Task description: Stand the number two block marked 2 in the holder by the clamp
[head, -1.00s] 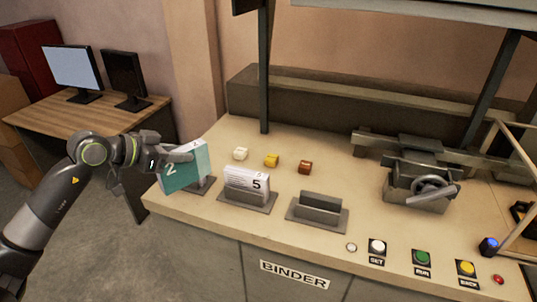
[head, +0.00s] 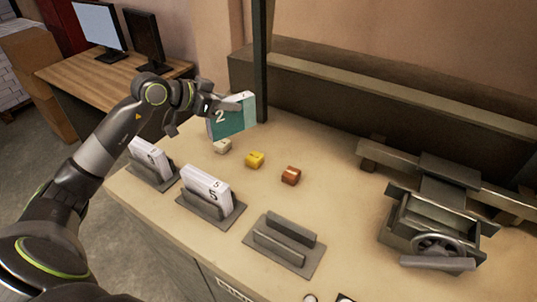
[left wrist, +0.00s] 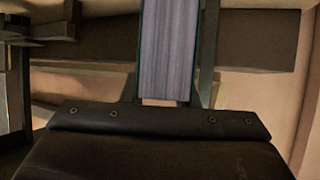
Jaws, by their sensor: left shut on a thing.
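The number two block (head: 228,122), teal with a white 2 and pale page edges, is upright in my left gripper (head: 222,105), above the back of the bench near the post. In the left wrist view the block (left wrist: 167,50) shows as a grey striped edge between the fingers. The empty holder (head: 262,259), a grey plate with two low upright walls, is the one nearest the clamp (head: 428,235), which has a crank handle. It is to the right of and nearer than the gripper. My right gripper is not in view.
A holder (head: 228,222) with white blocks marked 5 and another holder (head: 165,186) with white blocks stand to the left. White (head: 222,146), yellow (head: 255,159) and brown (head: 291,175) small pieces lie behind them. A dark post (head: 262,60) rises near the block.

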